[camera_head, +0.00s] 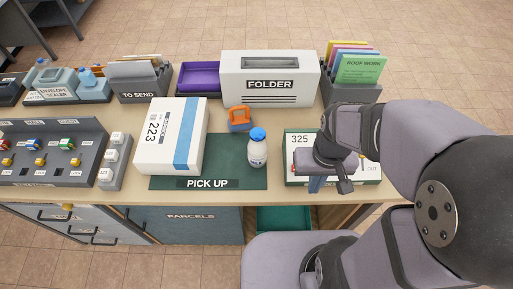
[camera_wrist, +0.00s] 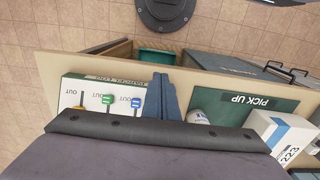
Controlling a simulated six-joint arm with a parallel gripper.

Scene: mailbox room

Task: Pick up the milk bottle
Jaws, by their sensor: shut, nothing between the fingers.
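The milk bottle (camera_head: 258,152), white with a blue cap, stands upright on the dark green PICK UP mat (camera_head: 222,171), right of the white parcel. In the wrist view, part of a white rounded thing, likely the bottle (camera_wrist: 198,117), shows at the mat's edge; the rest is hidden by my wrist. My gripper (camera_head: 315,185) is over the white 325 panel, right of the bottle and apart from it. Its bluish fingers (camera_wrist: 164,82) are together and empty in the wrist view.
A white parcel marked 223 (camera_head: 159,135) stands left of the bottle. An orange-handled object (camera_head: 239,118) lies behind it, before the FOLDER box (camera_head: 269,70). The 325 panel (camera_head: 300,155) is on the right. Bare mat lies left of the bottle.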

